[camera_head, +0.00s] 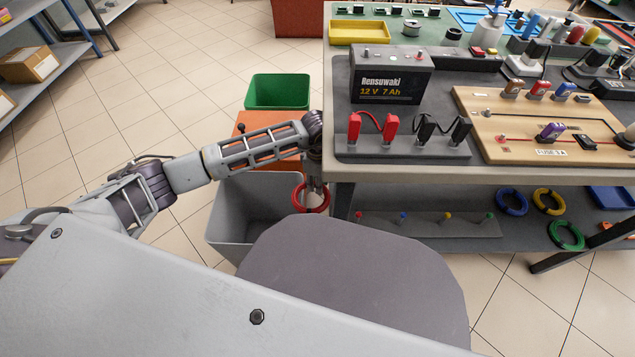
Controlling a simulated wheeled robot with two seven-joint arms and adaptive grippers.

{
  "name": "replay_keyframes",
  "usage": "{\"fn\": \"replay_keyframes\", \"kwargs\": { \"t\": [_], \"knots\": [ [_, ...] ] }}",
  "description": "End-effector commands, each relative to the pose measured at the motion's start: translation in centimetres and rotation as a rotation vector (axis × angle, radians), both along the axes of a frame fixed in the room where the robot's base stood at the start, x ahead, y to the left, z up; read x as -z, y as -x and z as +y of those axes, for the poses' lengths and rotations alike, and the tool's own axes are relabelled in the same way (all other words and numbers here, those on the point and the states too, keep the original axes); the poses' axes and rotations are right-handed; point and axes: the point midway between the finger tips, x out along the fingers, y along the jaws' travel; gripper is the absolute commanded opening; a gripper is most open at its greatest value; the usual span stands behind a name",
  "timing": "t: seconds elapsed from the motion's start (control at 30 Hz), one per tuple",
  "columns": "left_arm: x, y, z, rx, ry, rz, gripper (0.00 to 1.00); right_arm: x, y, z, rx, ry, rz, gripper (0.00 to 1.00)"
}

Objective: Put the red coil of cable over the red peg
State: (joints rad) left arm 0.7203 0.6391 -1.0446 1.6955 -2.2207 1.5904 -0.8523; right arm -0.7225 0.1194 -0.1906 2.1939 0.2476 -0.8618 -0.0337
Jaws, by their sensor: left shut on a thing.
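The red coil of cable (296,200) hangs in my left gripper (314,186), which points down and is shut on it. The coil is left of the workbench's front left corner, in front of a grey bin. The red peg (358,216) is at the left end of a grey peg board (425,228) on the bench's lower shelf. The coil is apart from the peg, to its left. Blue, yellow and green pegs stand farther right on the board. No coil shows on the pegs. My right gripper is not in view.
Blue (511,202), yellow (548,201) and green (566,236) coils lie on the lower shelf (520,236) at right. The bench top (400,174) overhangs the peg board, and a bench leg (341,200) stands left of it. A grey bin (228,222) is at left.

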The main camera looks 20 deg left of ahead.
Motion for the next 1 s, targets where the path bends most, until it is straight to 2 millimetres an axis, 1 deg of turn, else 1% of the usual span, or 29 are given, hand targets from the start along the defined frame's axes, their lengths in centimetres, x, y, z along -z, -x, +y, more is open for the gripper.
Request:
{"fn": "replay_keyframes", "kwargs": {
  "t": [0.1, 0.3, 0.63, 1.0],
  "knots": [
    [-0.04, -0.07, -0.04, -0.091, 0.0, -0.001, 0.0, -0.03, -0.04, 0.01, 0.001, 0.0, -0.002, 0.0],
    [-0.03, -0.1, -0.08, -0.203, 0.001, 0.0, 0.0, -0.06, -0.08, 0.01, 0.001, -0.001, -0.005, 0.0],
    [-0.02, -0.1, -0.09, -0.303, 0.001, 0.0, 0.0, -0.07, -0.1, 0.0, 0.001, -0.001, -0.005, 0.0],
    [-0.02, -0.09, -0.09, -0.352, 0.001, 0.0, 0.0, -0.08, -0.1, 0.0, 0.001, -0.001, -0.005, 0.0]
  ]
}}
